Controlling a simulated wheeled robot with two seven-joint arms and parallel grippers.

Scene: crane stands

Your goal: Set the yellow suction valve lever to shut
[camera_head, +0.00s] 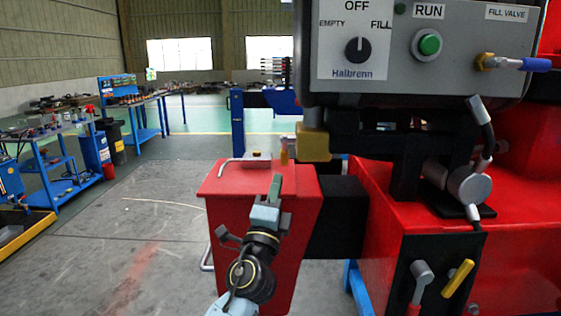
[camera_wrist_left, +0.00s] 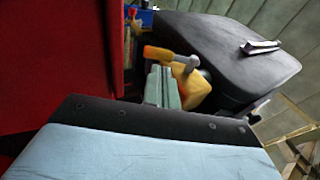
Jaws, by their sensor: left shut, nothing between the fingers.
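A brass-yellow valve block (camera_head: 313,143) sits under the grey control box. A short lever with an orange-yellow grip (camera_head: 284,152) hangs at its left side. In the left wrist view the lever (camera_wrist_left: 165,56) has a grey stem reaching across the yellow block (camera_wrist_left: 194,90). My left gripper (camera_head: 275,187) is shut and empty just below this lever in the head view. Its fingers (camera_wrist_left: 163,84) appear close to the lever in the wrist view; I cannot tell whether they touch. A separate yellow lever (camera_head: 457,278) tilts on the black plate at lower right. My right gripper is not in view.
A red tank (camera_head: 303,215) stands behind my left gripper. The grey control box (camera_head: 455,70) overhangs at upper right, with a blue-handled fill valve (camera_head: 534,65). A red-handled lever (camera_head: 418,285) stands beside the yellow one. Open floor lies to the left.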

